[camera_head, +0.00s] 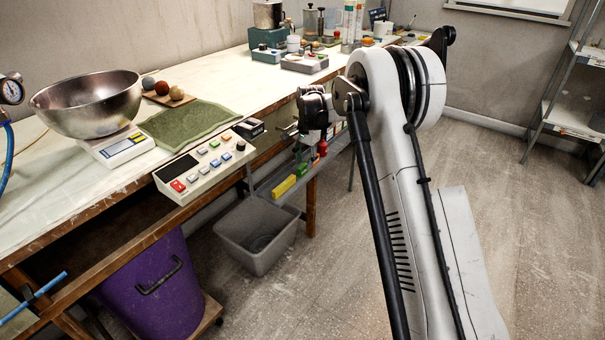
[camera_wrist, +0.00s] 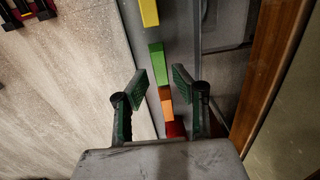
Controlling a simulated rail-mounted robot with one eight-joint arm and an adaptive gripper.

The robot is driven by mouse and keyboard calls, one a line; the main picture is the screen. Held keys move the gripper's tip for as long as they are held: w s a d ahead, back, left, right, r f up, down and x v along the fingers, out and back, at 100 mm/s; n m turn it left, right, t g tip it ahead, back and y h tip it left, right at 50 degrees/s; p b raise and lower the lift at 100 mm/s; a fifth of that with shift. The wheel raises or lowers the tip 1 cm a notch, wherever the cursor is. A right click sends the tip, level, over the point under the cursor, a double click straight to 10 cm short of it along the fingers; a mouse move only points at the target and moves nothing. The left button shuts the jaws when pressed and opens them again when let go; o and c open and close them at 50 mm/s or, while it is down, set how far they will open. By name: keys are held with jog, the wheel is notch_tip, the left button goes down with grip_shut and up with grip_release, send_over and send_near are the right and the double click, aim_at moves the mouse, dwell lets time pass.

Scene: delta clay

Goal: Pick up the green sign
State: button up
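A bright green, long block-like thing (camera_wrist: 157,64), which looks like the green sign, lies on a grey shelf in the wrist view. It sits in a row between a yellow block (camera_wrist: 149,12) and an orange one (camera_wrist: 167,109). In the head view the green piece (camera_head: 301,169) shows small on the shelf below the worktop. My gripper (camera_wrist: 161,84) is open, its two green-padded fingers apart with nothing held. The green thing's near end shows between the fingertips; I cannot tell the height gap. In the head view the fingers are hard to make out.
A red block (camera_wrist: 175,129) lies at the near end of the row. The wooden worktop edge (camera_wrist: 262,70) runs close on the right. A grey bin (camera_head: 240,247) stands on the floor below the shelf. A control panel (camera_head: 205,164) sits on the worktop.

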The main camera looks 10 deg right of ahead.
notch_tip(320, 180, down, 3)
jog(key=shift+r, duration=0.15)
grip_shut()
jog(key=shift+r, duration=0.1)
